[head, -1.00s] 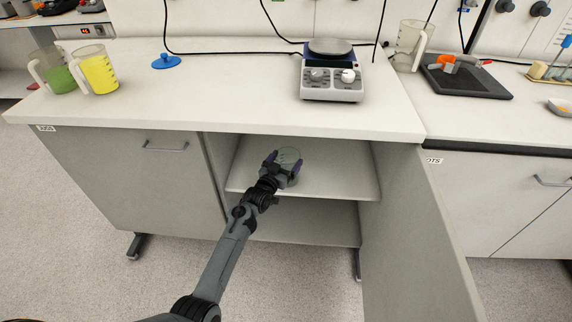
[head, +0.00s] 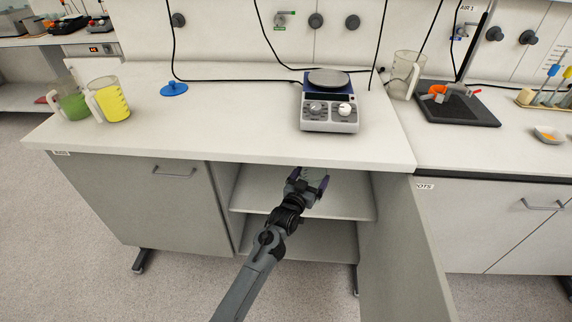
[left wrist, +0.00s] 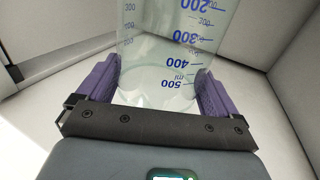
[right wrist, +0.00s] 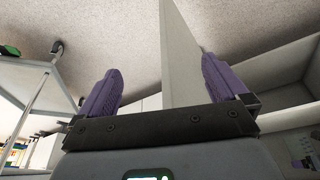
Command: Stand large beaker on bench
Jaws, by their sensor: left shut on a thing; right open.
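The large beaker is clear with blue marks up to 500 ml, and it fills the upper middle of the left wrist view (left wrist: 160,60). My left gripper (left wrist: 158,85) is shut on it, with a purple finger on each side near the 500 mark. In the head view my left gripper (head: 307,186) is inside the open cupboard under the bench (head: 230,140), just below the bench's front edge. The beaker is mostly hidden there, and I cannot tell whether it touches the shelf (head: 345,200). My right gripper (right wrist: 158,80) is open and empty.
A hotplate stirrer (head: 330,100) stands on the bench above the cupboard. A yellow-filled jug (head: 108,100), a green-filled jug (head: 70,102) and a blue lid (head: 173,88) are at left. An empty jug (head: 405,75) stands right. The cupboard door (head: 400,250) stands open.

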